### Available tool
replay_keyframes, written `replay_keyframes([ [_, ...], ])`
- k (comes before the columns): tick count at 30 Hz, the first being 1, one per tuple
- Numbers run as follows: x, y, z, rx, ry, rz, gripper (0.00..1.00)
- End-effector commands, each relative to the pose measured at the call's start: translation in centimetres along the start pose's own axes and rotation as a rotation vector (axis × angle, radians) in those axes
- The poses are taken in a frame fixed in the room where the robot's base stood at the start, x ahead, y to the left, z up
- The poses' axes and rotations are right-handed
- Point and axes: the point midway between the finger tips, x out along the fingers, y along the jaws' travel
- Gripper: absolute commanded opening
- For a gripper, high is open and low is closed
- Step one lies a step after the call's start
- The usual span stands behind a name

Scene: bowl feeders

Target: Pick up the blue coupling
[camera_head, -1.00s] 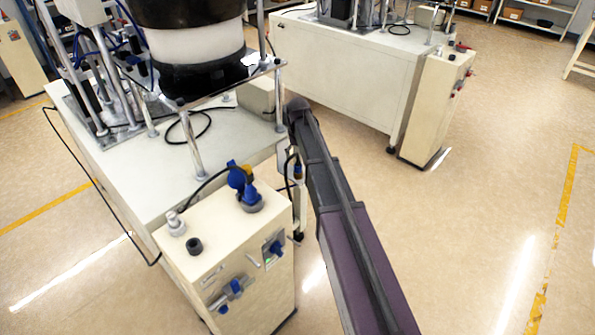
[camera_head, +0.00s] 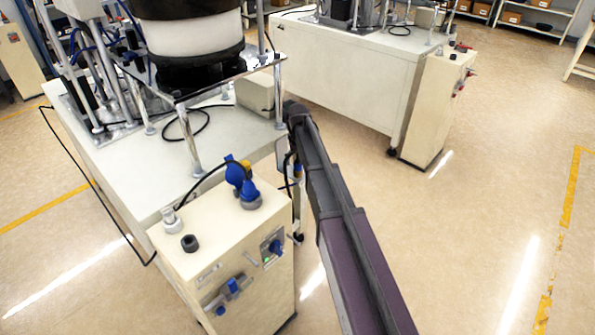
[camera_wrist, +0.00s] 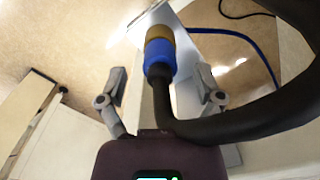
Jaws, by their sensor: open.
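The blue coupling (camera_wrist: 159,59) shows in the wrist view with a brass-coloured ring at its far end and a thick black hose at its near end. My gripper (camera_wrist: 160,74) is open, with one finger on each side of the coupling in the picture. I see no finger touching it, and the depth between them is unclear. In the head view a blue fitting (camera_head: 236,174) with a brass-coloured part stands on a cream control box (camera_head: 195,255); I cannot tell for sure that it is the same coupling. My gripper cannot be made out in the head view.
The black hose (camera_wrist: 245,120) curves close across the right of the wrist view. A thin blue tube (camera_wrist: 240,36) runs behind it. A bowl feeder (camera_head: 190,35) stands on a white table (camera_head: 150,175). Open floor (camera_head: 480,220) lies to the right.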

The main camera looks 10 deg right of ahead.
Motion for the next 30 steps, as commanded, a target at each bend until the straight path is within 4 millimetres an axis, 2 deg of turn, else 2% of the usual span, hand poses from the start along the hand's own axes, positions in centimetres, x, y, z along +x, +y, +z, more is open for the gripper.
replay_keyframes([
  [1,0.70,0.00,0.00,0.000,0.000,0.000,0.85],
  [6,1.26,0.01,0.00,0.000,0.000,0.000,0.85],
  [25,1.25,0.03,0.00,0.000,0.000,0.000,0.85],
  [26,1.25,0.03,0.00,0.000,0.000,0.000,0.82],
  [30,1.25,0.03,0.00,0.000,0.000,0.000,0.40],
])
